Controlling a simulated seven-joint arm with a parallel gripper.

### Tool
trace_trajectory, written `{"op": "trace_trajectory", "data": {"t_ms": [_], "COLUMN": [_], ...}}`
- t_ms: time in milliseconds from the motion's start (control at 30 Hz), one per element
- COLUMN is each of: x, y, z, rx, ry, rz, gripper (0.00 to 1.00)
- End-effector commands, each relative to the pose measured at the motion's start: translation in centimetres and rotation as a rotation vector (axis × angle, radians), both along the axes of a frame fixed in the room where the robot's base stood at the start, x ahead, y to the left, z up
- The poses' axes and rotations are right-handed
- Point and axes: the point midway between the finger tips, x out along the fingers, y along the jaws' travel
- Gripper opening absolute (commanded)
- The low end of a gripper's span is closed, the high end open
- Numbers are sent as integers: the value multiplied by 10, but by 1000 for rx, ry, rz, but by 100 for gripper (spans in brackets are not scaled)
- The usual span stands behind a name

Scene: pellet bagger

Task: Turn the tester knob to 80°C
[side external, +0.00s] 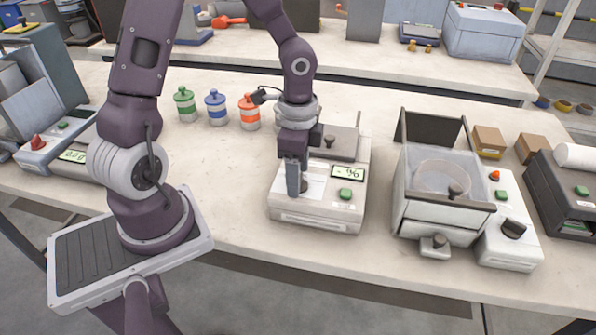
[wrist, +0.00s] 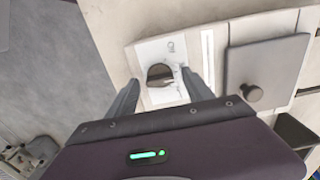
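The tester (side external: 318,215) is a pale box on the bench with a small display (side external: 347,172) reading "- %", a green button (side external: 345,194) and a grey lid (side external: 340,142) with a dark handle. Its dark round knob (wrist: 160,73) sits on a white dial plate (wrist: 158,50) in the wrist view. In the side view the knob is mostly hidden behind my fingers. My gripper (side external: 296,190) points down over the knob. In the wrist view my gripper (wrist: 172,72) is open, with one finger on either side of the knob. I cannot tell whether they touch it. The dial marks are too small to read.
Green, blue and orange-lidded jars (side external: 249,112) stand behind left of the tester. A clear-walled machine (side external: 440,190) with a dark knob (side external: 513,229) stands to the right. A scale (side external: 70,155) is at far left. The bench between scale and tester is mostly clear.

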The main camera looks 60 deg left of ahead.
Motion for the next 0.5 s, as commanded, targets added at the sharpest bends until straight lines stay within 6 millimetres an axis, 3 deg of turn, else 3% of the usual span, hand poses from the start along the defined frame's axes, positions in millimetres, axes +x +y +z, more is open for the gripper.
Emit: {"op": "trace_trajectory", "data": {"t_ms": [200,500], "x": [1,1], "y": [0,1], "z": [5,62], "rx": [1,3], "ry": [-4,-4], "rz": [2,3], "gripper": [60,60]}}
